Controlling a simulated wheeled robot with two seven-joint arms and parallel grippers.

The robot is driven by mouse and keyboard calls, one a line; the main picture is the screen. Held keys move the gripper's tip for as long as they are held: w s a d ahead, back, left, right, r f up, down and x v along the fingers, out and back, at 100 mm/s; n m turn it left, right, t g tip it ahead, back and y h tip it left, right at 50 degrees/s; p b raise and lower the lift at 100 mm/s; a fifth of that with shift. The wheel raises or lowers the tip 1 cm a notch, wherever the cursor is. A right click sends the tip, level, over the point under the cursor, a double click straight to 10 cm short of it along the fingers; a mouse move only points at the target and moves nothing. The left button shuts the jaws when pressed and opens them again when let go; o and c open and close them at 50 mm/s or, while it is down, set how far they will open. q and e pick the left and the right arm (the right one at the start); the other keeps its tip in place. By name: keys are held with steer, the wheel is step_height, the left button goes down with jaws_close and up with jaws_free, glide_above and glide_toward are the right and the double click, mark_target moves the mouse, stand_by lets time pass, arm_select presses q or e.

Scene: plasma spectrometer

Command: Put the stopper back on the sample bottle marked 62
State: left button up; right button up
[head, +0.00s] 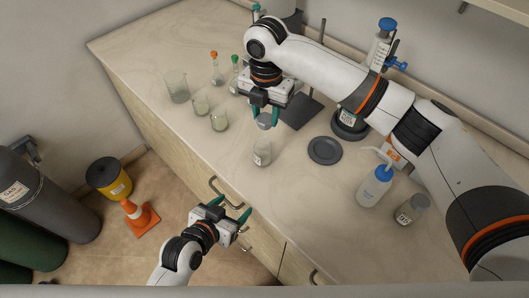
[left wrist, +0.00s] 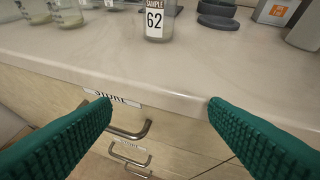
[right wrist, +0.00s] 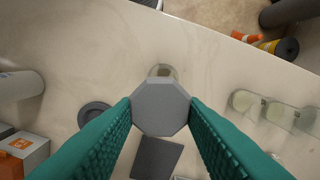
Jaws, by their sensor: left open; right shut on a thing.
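The sample bottle marked 62 (head: 262,153) stands upright near the bench's front edge; its label faces the left wrist view (left wrist: 155,20). My right gripper (head: 263,116) is shut on a grey eight-sided stopper (right wrist: 160,108). It holds the stopper above the bottle, with a gap seeming to show between them in the head view. In the right wrist view the stopper hides much of the bottle (right wrist: 162,71), and the bottle shows just past its edge. My left gripper (head: 227,207) is open and empty in front of the bench, by the drawers and below the bottle.
A dark round disc (head: 325,150) lies right of the bottle. Several glass beakers (head: 219,120) stand to its left. A dark stand base (head: 301,112) is behind. A wash bottle (head: 374,187) and another stoppered bottle (head: 411,209) stand at right. Drawer handles (head: 228,192) stick out in front.

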mark_target(260, 155)
arm_select(q)
steer(key=w+d+r+t+h, duration=0.1)
steer(key=w+d+r+t, duration=0.1)
steer(key=d+r+t, duration=0.1)
steer(key=shift+w+h, duration=0.3)
steer(key=shift+w, duration=0.05)
arm_select(e)
steer(key=shift+a+r+n, duration=0.1)
steer(key=shift+a+n, duration=0.2)
steer(key=shift+n, duration=0.2)
arm_select(q)
steer(key=shift+w+d+r+t, duration=0.25)
steer(key=shift+w+t, duration=0.3)
steer(key=shift+t, duration=0.45)
steer(key=shift+w+r+n+t, duration=0.25)
steer(key=shift+n+t, duration=0.15)
steer(key=shift+t, duration=0.3)
steer(key=x, duration=1.2)
steer(key=shift+a, duration=0.15)
